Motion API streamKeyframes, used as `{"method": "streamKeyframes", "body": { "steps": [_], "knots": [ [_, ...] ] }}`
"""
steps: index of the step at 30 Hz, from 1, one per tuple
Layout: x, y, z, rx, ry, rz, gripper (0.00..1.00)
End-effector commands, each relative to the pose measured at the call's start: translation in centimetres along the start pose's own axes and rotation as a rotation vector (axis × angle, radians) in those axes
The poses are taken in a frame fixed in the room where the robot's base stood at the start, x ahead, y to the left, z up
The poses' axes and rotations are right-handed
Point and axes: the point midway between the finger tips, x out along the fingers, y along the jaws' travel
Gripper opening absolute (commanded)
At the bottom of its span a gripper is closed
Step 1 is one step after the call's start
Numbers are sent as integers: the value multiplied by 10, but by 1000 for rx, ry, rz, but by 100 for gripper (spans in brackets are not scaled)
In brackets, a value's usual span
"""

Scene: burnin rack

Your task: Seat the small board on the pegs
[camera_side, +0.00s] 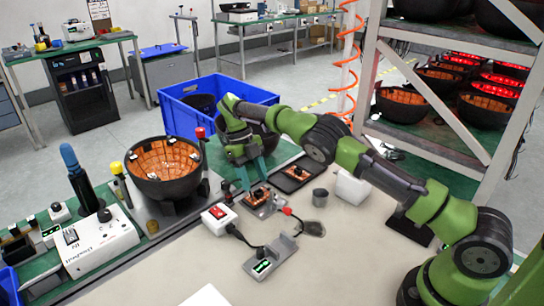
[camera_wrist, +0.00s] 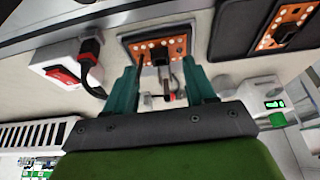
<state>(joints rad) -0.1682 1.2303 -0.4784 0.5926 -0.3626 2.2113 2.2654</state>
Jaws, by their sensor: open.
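My gripper (camera_side: 252,186) is open, its two teal fingers pointing down over a small orange board (camera_side: 259,195) on a grey metal fixture (camera_side: 268,210). In the wrist view the open gripper (camera_wrist: 161,98) has nothing between its fingers; the same orange board (camera_wrist: 160,48) with a dark block at its middle lies beyond the fingertips. A second orange board (camera_side: 297,173) lies in a flat black tray (camera_side: 285,183), just right of the fixture; it also shows in the wrist view (camera_wrist: 285,27). The pegs cannot be made out. I cannot tell whether the fingers touch the board.
A white box with a red switch (camera_side: 218,217) stands left of the fixture, cabled to a grey unit with a green display (camera_side: 270,257). A black bowl (camera_side: 165,168) and blue crate (camera_side: 190,115) stand behind.

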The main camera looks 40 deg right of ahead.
Motion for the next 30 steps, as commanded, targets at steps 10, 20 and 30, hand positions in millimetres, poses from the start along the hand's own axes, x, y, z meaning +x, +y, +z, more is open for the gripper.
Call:
{"method": "streamKeyframes", "body": {
  "steps": [10, 20, 30],
  "knots": [
    [-56, -1, -22, 0, 1, -2, 55],
    [-66, -1, -27, 1, 1, -1, 55],
    [-66, -2, -26, -55, -3, -11, 55]
  ]
}}
